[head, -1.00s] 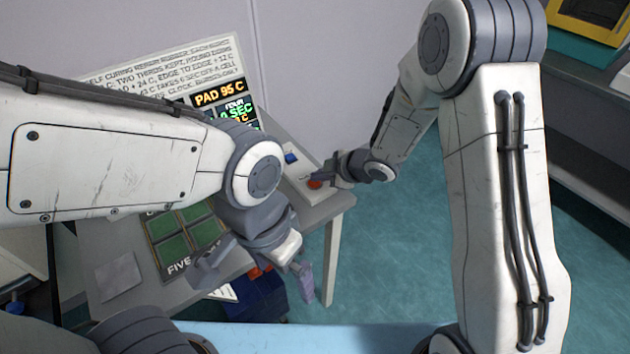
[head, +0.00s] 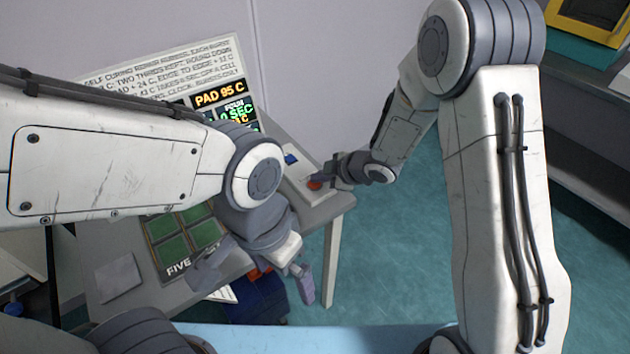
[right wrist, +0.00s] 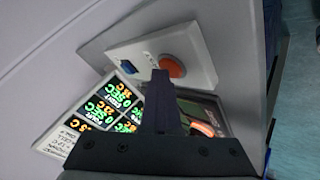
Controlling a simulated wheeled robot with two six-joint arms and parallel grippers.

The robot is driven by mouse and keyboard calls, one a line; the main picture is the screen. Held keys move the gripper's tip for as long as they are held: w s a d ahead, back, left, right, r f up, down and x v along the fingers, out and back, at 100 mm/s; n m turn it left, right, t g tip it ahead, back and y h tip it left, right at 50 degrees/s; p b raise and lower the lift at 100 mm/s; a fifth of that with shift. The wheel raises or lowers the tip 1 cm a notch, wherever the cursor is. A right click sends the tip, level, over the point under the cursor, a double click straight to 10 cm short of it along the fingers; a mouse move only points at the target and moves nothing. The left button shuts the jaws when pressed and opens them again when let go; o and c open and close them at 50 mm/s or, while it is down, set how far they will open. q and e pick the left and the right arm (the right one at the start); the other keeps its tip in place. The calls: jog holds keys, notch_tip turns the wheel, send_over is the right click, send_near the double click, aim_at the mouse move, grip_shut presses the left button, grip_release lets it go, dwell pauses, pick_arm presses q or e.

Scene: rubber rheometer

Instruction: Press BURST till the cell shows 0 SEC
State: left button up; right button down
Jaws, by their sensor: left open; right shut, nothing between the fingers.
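The button box (head: 307,187) is a pale panel at the table's right end with a red-orange round button (head: 314,184) and a blue switch (head: 290,158). My right gripper (head: 328,180) is shut and empty, its tips at the red-orange button; I cannot tell whether they touch it. In the right wrist view the button (right wrist: 172,66) shows just beyond the shut fingers (right wrist: 161,85). The display board (head: 237,110) reads PAD 95 C, with a FOUR cell at 0 SEC. My left gripper (head: 255,285) is open and empty over the table's front edge.
A board of green squares (head: 172,248) marked FIVE lies on the table (head: 115,245), beside a grey square plate (head: 118,278). A dark blue bin (head: 258,300) stands below the front edge. My left arm hides part of the display.

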aim_at(319, 185)
jog(key=shift+s+r+p, duration=0.1)
jog(key=shift+r+p, duration=0.65)
jog(key=shift+r, duration=0.05)
notch_tip(319, 185, up, 5)
jog(key=p, duration=0.5)
jog(key=shift+r, duration=0.1)
dwell(0.4)
